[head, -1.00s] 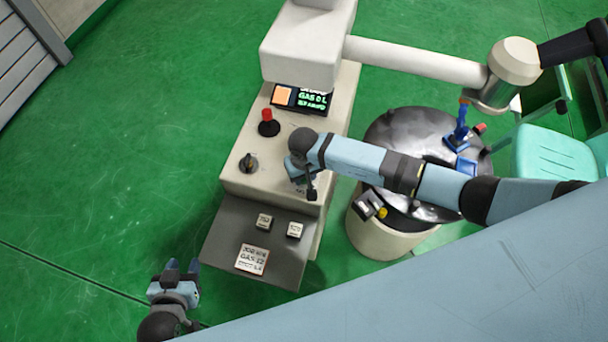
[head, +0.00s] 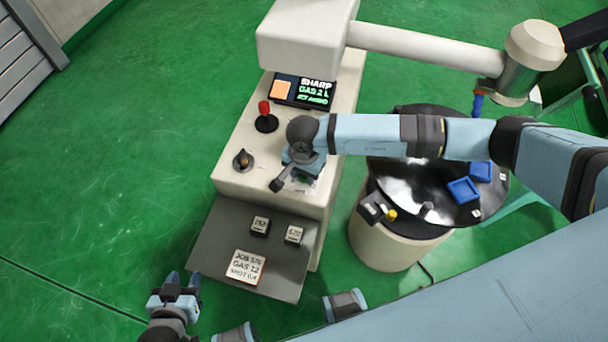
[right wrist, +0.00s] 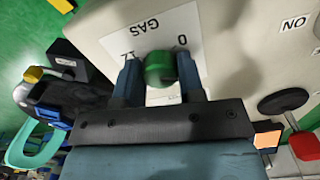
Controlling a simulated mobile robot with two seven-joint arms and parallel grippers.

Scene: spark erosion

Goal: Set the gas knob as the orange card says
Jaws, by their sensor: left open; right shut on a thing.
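The gas knob (right wrist: 160,68) is green and sits on a white plate marked GAS, with 0 and 12 at its sides, in the right wrist view. My right gripper (right wrist: 159,62) is shut on it, one finger on each side. In the head view my right gripper (head: 300,168) hides the knob. A pale card (head: 246,266) on the grey front shelf reads JOB 576, GAS 12 and a smaller line. The display (head: 302,91) shows an orange square and green text, with a gas line like 2 L. My left gripper (head: 182,284) is open and empty over the floor.
A red-topped lever (head: 265,118) and a black rotary switch (head: 243,160) stand left of my right gripper. Two small labelled blocks (head: 260,226) are on the shelf. A round drum (head: 385,235) with blue trays stands at the right, under my right arm.

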